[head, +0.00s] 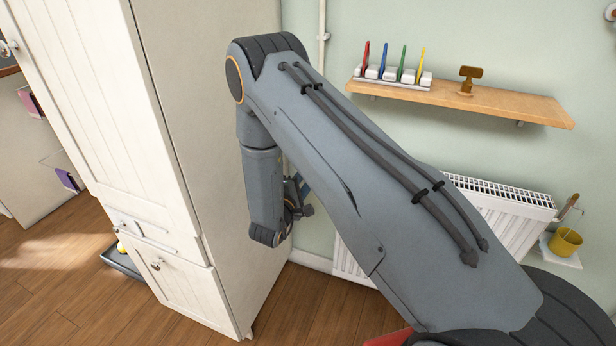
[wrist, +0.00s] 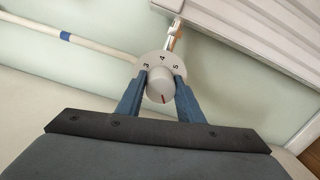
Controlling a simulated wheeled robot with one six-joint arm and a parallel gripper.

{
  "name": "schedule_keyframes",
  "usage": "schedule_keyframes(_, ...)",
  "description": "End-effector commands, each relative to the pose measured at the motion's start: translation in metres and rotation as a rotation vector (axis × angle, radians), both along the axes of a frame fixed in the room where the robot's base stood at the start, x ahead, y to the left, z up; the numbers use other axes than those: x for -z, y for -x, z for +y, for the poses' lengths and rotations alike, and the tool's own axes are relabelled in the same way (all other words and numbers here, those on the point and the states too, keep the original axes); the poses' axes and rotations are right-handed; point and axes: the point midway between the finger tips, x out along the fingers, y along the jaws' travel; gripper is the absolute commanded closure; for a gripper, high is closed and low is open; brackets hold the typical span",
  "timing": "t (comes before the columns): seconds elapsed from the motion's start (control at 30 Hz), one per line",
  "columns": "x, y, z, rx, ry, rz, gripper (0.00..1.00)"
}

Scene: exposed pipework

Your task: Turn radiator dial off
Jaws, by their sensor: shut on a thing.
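The radiator dial (wrist: 160,84) is a round pale grey knob in the wrist view. Numbers 3, 4 and 5 show on its collar, and a red mark shows on the knob's face, toward its lower edge. My gripper (wrist: 161,90) has its two blue fingers on either side of the knob and is shut on it. In the head view my arm hides the dial and most of the gripper. The white radiator (head: 500,212) stands against the wall behind my arm, and its edge shows in the wrist view (wrist: 245,35).
A tall white cabinet (head: 190,130) stands left of my arm. A wooden shelf (head: 500,103) with coloured toothbrush-like items hangs above the radiator. A white pipe (wrist: 75,37) runs to the dial. Wooden floor (head: 60,260) is open at left.

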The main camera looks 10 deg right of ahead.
Motion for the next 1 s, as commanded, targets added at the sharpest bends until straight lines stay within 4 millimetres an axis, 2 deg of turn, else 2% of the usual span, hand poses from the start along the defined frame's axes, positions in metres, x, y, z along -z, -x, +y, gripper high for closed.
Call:
schedule_keyframes(0.1, 0.002, 0.002, -0.001, 0.002, 0.001, 0.005, 0.89)
schedule_keyframes(0.13, 0.002, 0.002, -0.001, 0.002, 0.0, 0.005, 0.65)
schedule_keyframes(0.23, 0.002, 0.001, -0.001, 0.002, 0.0, 0.003, 0.48)
schedule_keyframes(0.63, 0.001, 0.006, 0.005, -0.002, -0.001, 0.001, 0.48)
schedule_keyframes(1.0, 0.0, 0.05, 0.04, -0.003, 0.001, 0.002, 0.48)
